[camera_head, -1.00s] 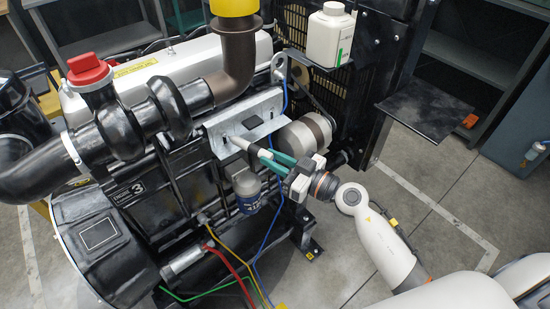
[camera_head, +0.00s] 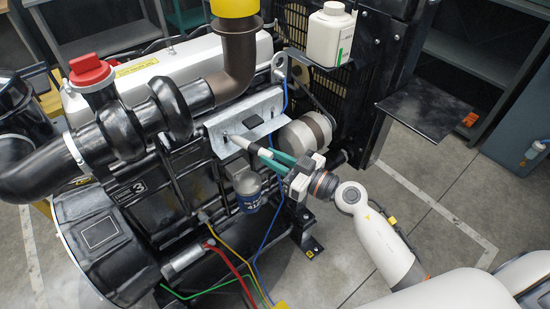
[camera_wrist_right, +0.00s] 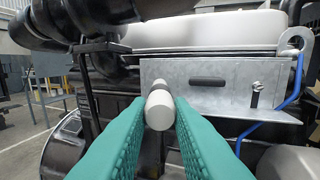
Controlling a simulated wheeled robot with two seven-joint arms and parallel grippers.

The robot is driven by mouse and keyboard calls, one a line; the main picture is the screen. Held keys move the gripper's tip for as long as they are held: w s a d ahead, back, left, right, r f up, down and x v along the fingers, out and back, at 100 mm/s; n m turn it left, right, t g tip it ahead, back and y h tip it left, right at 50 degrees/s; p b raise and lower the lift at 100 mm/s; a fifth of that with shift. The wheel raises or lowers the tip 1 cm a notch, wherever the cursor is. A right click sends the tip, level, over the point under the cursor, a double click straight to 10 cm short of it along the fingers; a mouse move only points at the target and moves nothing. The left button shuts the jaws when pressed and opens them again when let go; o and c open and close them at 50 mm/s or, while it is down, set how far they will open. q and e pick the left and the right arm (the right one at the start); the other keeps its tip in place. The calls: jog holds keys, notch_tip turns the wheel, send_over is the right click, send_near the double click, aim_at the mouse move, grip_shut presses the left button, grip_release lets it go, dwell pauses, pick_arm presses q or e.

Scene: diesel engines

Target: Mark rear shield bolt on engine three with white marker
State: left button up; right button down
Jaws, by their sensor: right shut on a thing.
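Engine three (camera_head: 150,195), a black diesel with a "3" label, fills the left and middle of the head view. The rear shield is a bare metal bracket (camera_head: 245,116) along its side; it also shows in the wrist view (camera_wrist_right: 215,72). One shield bolt (camera_wrist_right: 255,95) stands clear at the shield's right end in the wrist view. The marker hides the shield's left end there. My right gripper (camera_head: 266,154) is shut on the white marker (camera_head: 241,142), between teal fingers. The marker (camera_wrist_right: 160,108) points at the shield; contact cannot be told. My left gripper is out of view.
A silver pulley-like cylinder (camera_head: 305,134) and an oil filter (camera_head: 247,192) sit close to my right gripper. A blue wire (camera_wrist_right: 290,95) runs beside the shield. A white bottle (camera_head: 330,35) stands above, near the radiator. Open floor lies at the right.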

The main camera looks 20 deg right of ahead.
jog(key=shift+w, duration=0.15)
jog(key=shift+a+p, duration=0.45)
jog(key=shift+p, duration=0.35)
dwell(1.5)
